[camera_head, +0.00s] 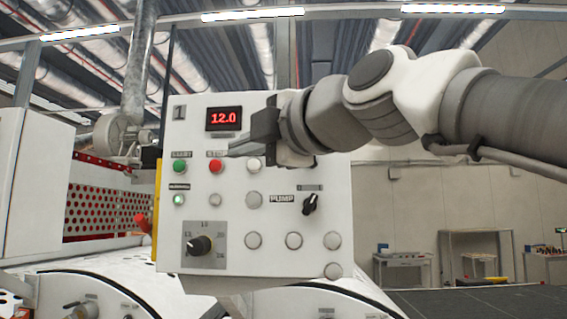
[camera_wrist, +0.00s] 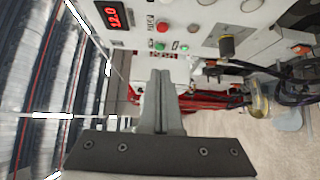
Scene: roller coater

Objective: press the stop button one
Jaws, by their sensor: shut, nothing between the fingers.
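The white control panel (camera_head: 285,255) marked "1" faces me. The red stop button (camera_head: 216,166) sits in its upper row, right of a green button (camera_head: 180,167) and left of a white one (camera_head: 254,164). In the wrist view the red button (camera_wrist: 162,27) shows above the green button (camera_wrist: 160,47). My gripper (camera_head: 232,150) comes in from the right, just above and right of the red button in the head view. Its fingers are together and empty; they also show in the wrist view (camera_wrist: 161,73). I cannot tell the gap between the fingertips and the panel.
A red display (camera_head: 223,118) reads 12.0 above the buttons. A black dial (camera_head: 199,246) and a black pump switch (camera_head: 310,203) stick out below. Red perforated guarding (camera_head: 95,210) stands left of the panel. Workbenches (camera_head: 404,262) stand far off at right.

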